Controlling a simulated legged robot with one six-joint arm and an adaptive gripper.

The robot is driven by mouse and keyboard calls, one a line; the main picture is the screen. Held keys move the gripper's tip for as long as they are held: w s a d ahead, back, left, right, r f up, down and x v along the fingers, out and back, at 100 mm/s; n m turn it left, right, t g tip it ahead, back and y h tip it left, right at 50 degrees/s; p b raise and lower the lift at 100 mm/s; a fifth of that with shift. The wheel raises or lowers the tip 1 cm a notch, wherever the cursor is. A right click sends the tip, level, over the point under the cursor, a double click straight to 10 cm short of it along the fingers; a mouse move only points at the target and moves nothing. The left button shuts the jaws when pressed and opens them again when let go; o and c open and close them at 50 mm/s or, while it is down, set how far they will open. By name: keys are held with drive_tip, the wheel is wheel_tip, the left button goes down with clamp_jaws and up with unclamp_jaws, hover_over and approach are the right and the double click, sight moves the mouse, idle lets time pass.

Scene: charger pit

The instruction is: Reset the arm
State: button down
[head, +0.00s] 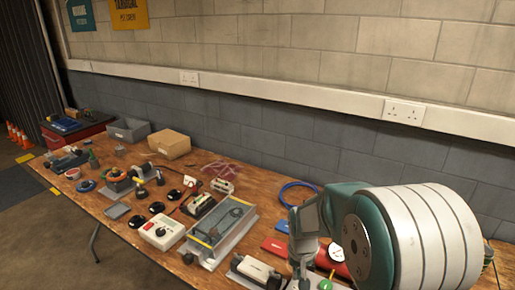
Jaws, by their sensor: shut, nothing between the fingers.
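My arm reaches in from the right edge of the head view, with a large white and teal joint in front. My gripper (302,274) is the small grey end left of that joint, hanging over the near right part of the wooden table (115,228). It is shut with nothing held. Its fingertips are small and partly lost against the items behind them. My arm hides part of the table's right end.
Close by my gripper lie a white-topped block (256,269), a red item (275,246) and a blue cable ring (298,194). A wall runs behind.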

drive_tip(key=s+r+n+t, duration=0.1)
drive_tip(key=s+r+t, duration=0.4)
drive_tip(key=s+r, duration=1.4)
drive_tip(key=shift+s, duration=0.65)
drive_tip(key=shift+r, duration=0.1)
